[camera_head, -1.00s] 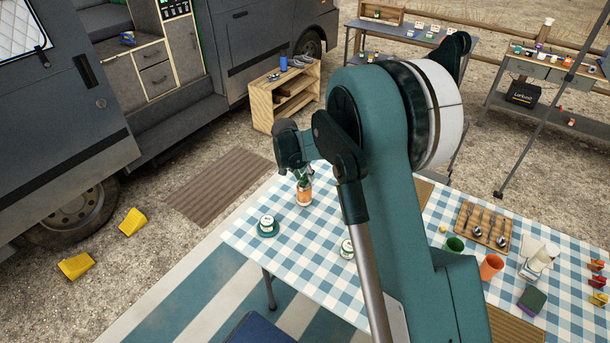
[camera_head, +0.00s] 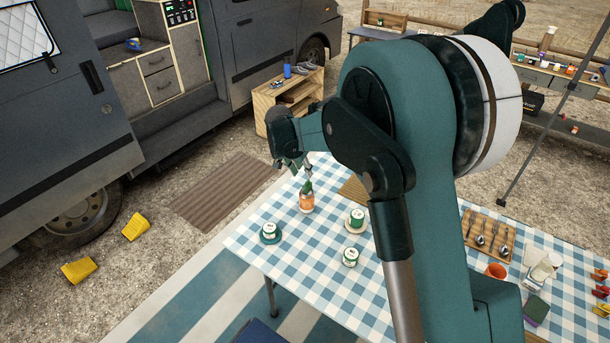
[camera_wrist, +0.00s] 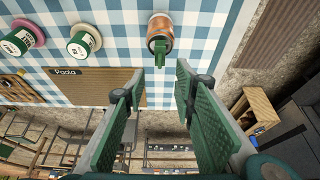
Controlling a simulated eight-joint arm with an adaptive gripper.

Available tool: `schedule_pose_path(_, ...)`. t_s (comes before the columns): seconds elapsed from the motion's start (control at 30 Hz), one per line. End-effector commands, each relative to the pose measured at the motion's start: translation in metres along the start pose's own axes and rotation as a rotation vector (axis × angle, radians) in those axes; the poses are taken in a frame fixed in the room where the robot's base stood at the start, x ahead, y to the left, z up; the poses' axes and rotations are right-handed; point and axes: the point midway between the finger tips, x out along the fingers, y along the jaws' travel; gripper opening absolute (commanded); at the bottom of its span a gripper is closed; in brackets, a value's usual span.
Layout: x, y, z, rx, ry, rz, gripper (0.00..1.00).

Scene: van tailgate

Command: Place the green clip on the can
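An orange-copper can (camera_head: 307,204) with a pale label stands upright near the table's far-left edge. The green clip (camera_head: 306,187) shows at its top. In the wrist view the can (camera_wrist: 160,22) is at top centre, with the clip (camera_wrist: 160,46) at its rim on the side towards me. Whether the clip grips the rim or only rests there is unclear. My gripper (camera_wrist: 161,82) is open, its two green fingers spread apart with nothing between the tips. The clip lies just beyond them. In the head view my gripper (camera_head: 298,165) is just above and behind the can.
White-green tins stand on the checked table (camera_head: 310,265): one on a green saucer (camera_head: 269,239), others nearby. A mat with a "Paola" name card (camera_wrist: 65,71) lies beside the can.

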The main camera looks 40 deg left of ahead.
Motion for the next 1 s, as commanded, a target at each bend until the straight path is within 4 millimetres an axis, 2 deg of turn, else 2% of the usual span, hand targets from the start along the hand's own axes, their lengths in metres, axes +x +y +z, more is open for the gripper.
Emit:
schedule_pose_path(0.1, -0.014, 0.0, 0.0, -0.001, 0.0, 0.0, 0.28)
schedule_pose_path(0.3, -0.024, 0.0, 0.0, 0.0, 0.0, 0.0, 0.28)
schedule_pose_path(1.0, -0.025, 0.0, 0.0, 0.0, 0.0, 0.0, 0.28)
